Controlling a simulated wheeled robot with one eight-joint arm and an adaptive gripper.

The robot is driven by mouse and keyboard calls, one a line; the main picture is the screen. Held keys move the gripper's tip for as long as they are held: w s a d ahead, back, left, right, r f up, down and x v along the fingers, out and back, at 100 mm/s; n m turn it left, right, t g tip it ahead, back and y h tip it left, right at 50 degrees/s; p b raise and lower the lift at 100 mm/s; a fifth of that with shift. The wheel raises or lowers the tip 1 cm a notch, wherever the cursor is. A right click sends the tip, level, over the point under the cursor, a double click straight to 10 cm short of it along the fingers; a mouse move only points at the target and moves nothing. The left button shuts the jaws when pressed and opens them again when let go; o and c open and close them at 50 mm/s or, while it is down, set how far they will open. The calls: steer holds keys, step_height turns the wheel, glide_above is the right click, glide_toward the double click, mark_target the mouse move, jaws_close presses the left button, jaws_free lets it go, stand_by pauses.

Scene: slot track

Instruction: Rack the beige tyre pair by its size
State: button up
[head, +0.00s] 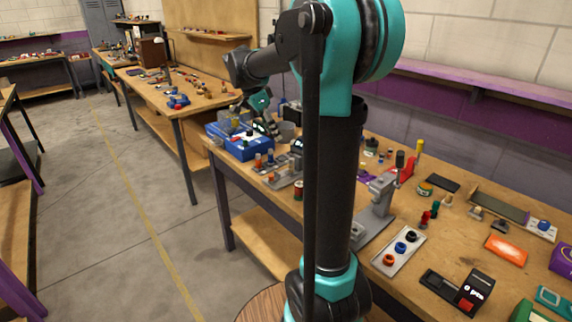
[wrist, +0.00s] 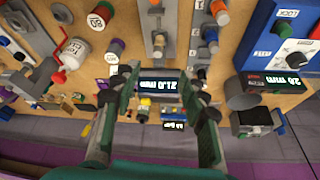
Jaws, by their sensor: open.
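My gripper (head: 262,128) is over the far left end of the workbench, beside a blue box (head: 250,150). In the wrist view its two fingers (wrist: 158,78) stand wide apart, with nothing held between them. Between and beyond them is a dark block with a lit display (wrist: 160,84), upside down, that seems to read 21.0 mm. A second display (wrist: 272,86) at the right seems to read about 26 mm. I cannot make out the beige tyre pair for certain. A small tan piece (head: 446,201) stands at the bench's right, too small to identify.
A grey tray (head: 399,252) with several coloured rings lies at the bench's front. A blue panel (wrist: 283,45) marked LOCK is at the wrist view's right. The bench is crowded; the floor at left is clear.

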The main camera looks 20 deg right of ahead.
glide_toward(291, 163)
steer(key=x, duration=0.3)
steer(key=w+x, duration=0.1)
steer(key=x, duration=0.1)
steer(key=shift+a+f, duration=0.2)
steer(key=shift+f, duration=0.15)
steer(key=shift+d+x, duration=0.2)
steer(key=shift+x, duration=2.55)
steer(key=shift+r, duration=0.1)
steer(key=shift+c, duration=0.6)
jaws_close()
